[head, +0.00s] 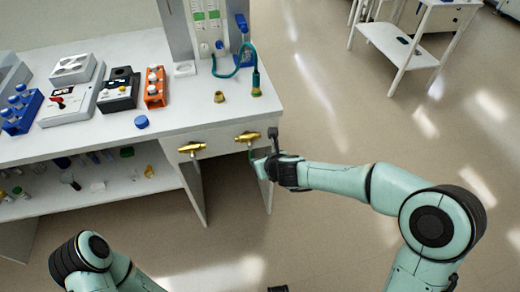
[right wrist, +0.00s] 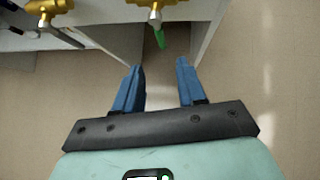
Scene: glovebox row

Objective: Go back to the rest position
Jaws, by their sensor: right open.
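My right gripper (head: 268,152) is at the front right corner of the bench, close to the right brass valve (head: 247,137). In the right wrist view its two blue fingers (right wrist: 160,80) stand apart with nothing between them. Beyond the fingertips is the right brass valve (right wrist: 152,5) with a green piece (right wrist: 160,38) hanging below it; the fingers look clear of it. A left brass valve (head: 191,149) is on the same bench front. My left arm shows only at the lower left of the head view; its gripper is not seen.
The white bench (head: 200,118) carries an orange rack (head: 154,88), a blue cap (head: 141,121), brass fittings and a teal hose (head: 238,72). A lower shelf (head: 100,192) holds small items. A white side table (head: 398,45) stands at the upper right. Open floor lies between.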

